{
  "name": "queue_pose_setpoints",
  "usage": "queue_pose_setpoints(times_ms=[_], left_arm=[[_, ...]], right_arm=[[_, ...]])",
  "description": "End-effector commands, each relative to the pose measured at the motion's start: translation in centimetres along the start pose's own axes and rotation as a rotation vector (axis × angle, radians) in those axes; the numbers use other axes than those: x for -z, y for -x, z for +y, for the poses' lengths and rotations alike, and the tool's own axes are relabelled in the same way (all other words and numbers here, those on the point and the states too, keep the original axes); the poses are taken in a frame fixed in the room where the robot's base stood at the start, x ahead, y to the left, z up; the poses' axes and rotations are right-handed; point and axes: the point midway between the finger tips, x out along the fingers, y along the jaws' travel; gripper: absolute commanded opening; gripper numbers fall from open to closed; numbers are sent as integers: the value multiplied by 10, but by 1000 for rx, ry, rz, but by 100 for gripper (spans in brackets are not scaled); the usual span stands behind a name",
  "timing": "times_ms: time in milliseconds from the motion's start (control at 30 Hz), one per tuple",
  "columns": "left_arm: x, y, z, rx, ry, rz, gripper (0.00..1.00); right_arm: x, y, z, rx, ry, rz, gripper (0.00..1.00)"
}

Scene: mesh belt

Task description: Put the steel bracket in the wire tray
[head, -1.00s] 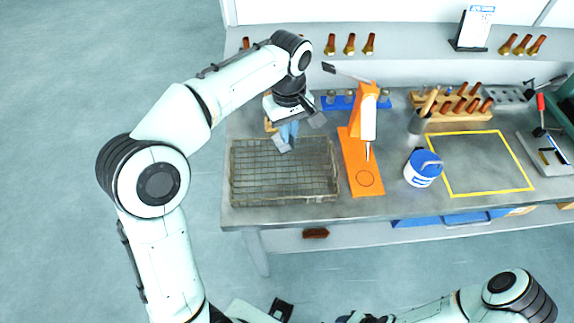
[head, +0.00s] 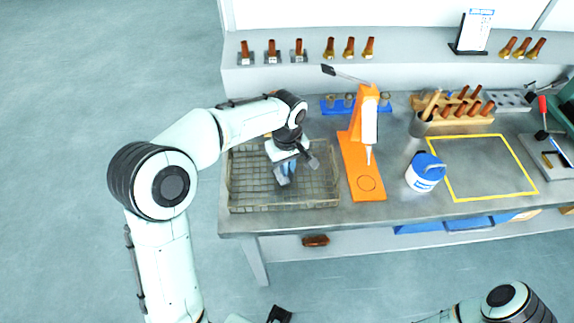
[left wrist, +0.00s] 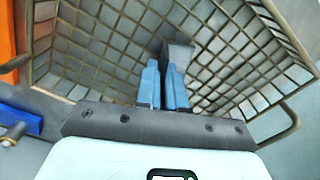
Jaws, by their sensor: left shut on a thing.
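The steel bracket (left wrist: 178,55) is a grey metal piece between the blue fingertips of my left gripper (left wrist: 163,85) in the left wrist view. My left gripper (head: 287,170) is shut on it, and in the head view it is over the wire tray (head: 234,190). The tray is a brownish wire-mesh basket at the left end of the bench. Its mesh (left wrist: 105,45) lies behind the bracket in the left wrist view. I cannot tell whether the bracket touches the mesh. My right gripper is not in view; only part of that arm shows at the bottom right.
An orange press-like stand (head: 358,165) is just right of the tray. A blue holder (head: 340,106) is behind it. A white tub with a blue lid (head: 424,174) and a yellow-outlined area (head: 490,168) are farther right. The shelf behind holds several brass-and-copper pieces.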

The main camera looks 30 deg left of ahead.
Motion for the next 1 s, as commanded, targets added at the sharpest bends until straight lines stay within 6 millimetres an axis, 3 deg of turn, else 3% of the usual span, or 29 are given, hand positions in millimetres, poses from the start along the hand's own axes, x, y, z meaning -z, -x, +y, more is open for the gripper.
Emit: queue_pose_setpoints(times_ms=[200,233,300,667,767,1000], left_arm=[[0,-4,0,-1,-1,0,0],[0,-3,0,0,0,0,18],[0,-3,0,0,0,0,34],[0,4,0,-2,0,1,34],[1,17,1,-5,0,4,34],[1,69,1,-6,-1,4,34]], right_arm=[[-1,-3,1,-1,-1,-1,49],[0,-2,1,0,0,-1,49],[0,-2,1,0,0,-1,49],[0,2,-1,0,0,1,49],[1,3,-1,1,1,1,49],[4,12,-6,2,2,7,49]])
